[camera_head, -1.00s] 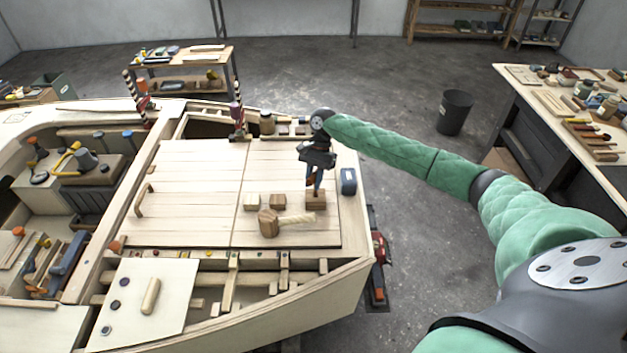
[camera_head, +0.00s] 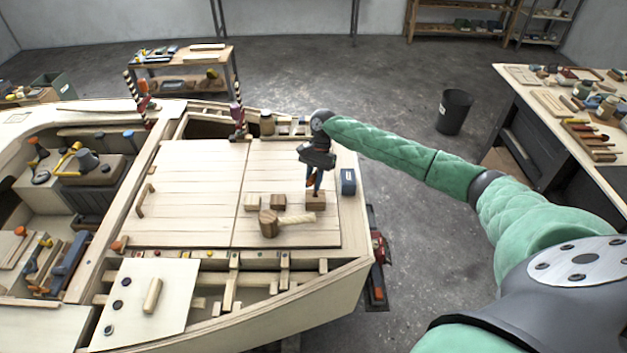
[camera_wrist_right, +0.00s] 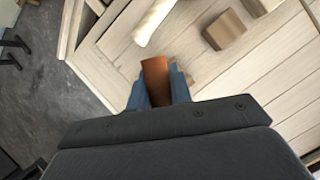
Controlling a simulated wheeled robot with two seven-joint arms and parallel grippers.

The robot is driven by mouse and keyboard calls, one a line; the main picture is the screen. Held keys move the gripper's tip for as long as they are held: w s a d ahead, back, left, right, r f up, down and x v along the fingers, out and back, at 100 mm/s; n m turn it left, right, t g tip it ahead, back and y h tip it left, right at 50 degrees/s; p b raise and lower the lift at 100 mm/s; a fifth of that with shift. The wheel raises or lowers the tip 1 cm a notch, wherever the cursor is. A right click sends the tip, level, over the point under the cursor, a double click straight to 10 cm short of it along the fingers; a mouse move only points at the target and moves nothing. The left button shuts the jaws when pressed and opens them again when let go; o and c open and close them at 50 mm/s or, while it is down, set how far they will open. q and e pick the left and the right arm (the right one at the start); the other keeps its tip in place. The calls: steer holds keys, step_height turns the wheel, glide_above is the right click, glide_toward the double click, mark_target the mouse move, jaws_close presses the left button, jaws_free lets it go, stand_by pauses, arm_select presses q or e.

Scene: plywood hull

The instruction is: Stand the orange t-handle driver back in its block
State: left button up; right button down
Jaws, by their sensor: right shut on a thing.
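My right gripper (camera_head: 314,187) points down over the right part of the hull deck, its blue fingers shut on the orange t-handle driver (camera_wrist_right: 155,80). In the right wrist view an orange piece of the driver shows between the two fingers; the rest of it is hidden. In the head view only a little orange shows among the fingers. A small brown wooden block (camera_head: 316,202) stands on the deck directly below the fingertips. I cannot tell whether the driver's tip is in the block or just above it. My left gripper is not in view.
A wooden mallet (camera_head: 270,224) lies left of and in front of the block, with two small wood blocks (camera_head: 278,201) behind it. A dark blue box-shaped thing (camera_head: 348,181) stands close on the right, near the deck edge. The deck panels farther left are mostly clear.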

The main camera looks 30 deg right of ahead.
mark_target(316, 171)
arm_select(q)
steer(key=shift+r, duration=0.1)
arm_select(e)
steer(key=shift+f, duration=1.05)
stand_by(0.8)
steer(key=c, duration=1.2)
jaws_free()
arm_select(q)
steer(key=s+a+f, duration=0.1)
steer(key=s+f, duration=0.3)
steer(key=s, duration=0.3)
arm_select(e)
steer(key=shift+b+v, duration=0.5)
steer(key=shift+v, duration=0.4)
steer(key=b+v, duration=0.2)
steer(key=v, duration=0.3)
steer(key=shift+w+f, duration=0.1)
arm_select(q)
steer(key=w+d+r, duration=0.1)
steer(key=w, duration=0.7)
arm_select(e)
steer(key=shift+w+d+r, duration=0.1)
steer(key=shift+d+r, duration=0.1)
steer(key=shift+r, duration=0.3)
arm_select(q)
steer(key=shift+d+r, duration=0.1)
